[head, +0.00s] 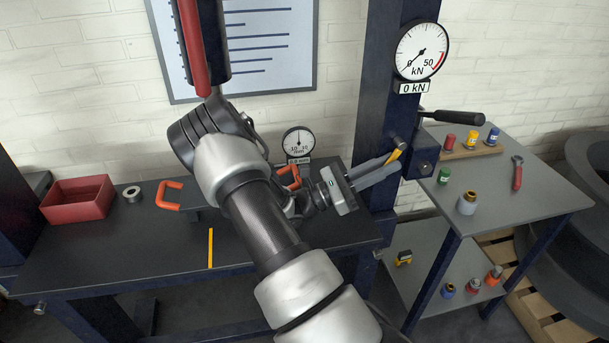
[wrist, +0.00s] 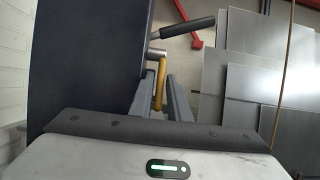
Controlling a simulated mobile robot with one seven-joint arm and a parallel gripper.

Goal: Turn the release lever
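The release lever (head: 396,154) looks like a short yellow bar on a pivot at the side of the dark blue column. It also shows in the wrist view (wrist: 160,84), hanging below a metal pivot (wrist: 157,57). My gripper (head: 384,166) reaches it from the left, with its two grey fingers close together. In the wrist view the lever lies between the fingertips of my gripper (wrist: 161,88) and fills most of the narrow gap, so the fingers look shut on it. The lever's lower end is partly hidden by the fingers.
A black-handled arm (head: 455,117) sticks out right of the column (head: 372,90), above the lever. A gauge (head: 421,50) reads about 0 kN. A side table (head: 500,205) at right carries coloured parts. A red bin (head: 77,199) stands on the dark bench at left.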

